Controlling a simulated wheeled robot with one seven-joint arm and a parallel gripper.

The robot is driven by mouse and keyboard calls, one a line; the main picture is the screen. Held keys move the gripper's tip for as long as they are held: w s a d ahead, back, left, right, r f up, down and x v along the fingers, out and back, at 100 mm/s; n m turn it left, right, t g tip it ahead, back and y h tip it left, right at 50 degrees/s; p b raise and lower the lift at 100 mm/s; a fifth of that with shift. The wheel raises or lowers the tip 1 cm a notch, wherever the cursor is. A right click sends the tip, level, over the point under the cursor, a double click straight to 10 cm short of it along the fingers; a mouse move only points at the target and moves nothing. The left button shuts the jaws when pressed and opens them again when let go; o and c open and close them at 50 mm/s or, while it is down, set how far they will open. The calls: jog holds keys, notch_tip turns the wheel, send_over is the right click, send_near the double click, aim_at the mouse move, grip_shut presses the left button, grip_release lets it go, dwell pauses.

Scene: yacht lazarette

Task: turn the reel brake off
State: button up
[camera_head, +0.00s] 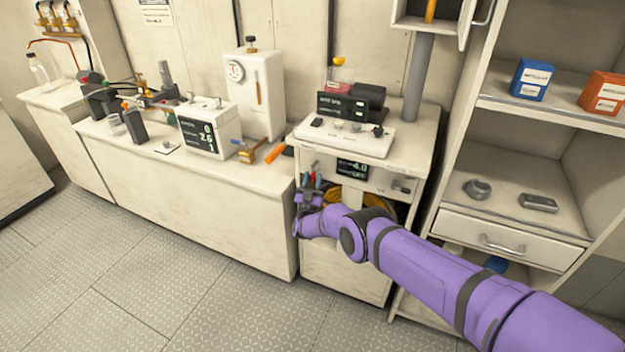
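A white cabinet (408,158) stands right of the long counter. Its front has a small dark display (352,169) reading about 4.0 and a small grey latch-like fitting (404,185) to the right. A yellow-orange reel (376,196) shows in the opening below, partly hidden behind my purple arm. My gripper (311,184) is at the left side of the cabinet front, left of the display. Small red and blue-green parts show at its tips; I cannot tell whether they are fingertips or a handle. I cannot identify the brake control, its setting or any contact.
A white panel with dark boxes (352,104) sits on the cabinet top. The counter (190,190) at left carries a display box (209,128), a white tank (256,90) and an orange-handled tool (274,153). Open shelves (535,215) stand right. The floor (150,290) is clear.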

jog(key=shift+s, duration=0.1)
jog(key=v, duration=1)
jog(key=shift+s+f, duration=0.15)
jog(key=shift+f, duration=0.1)
dwell(0.3)
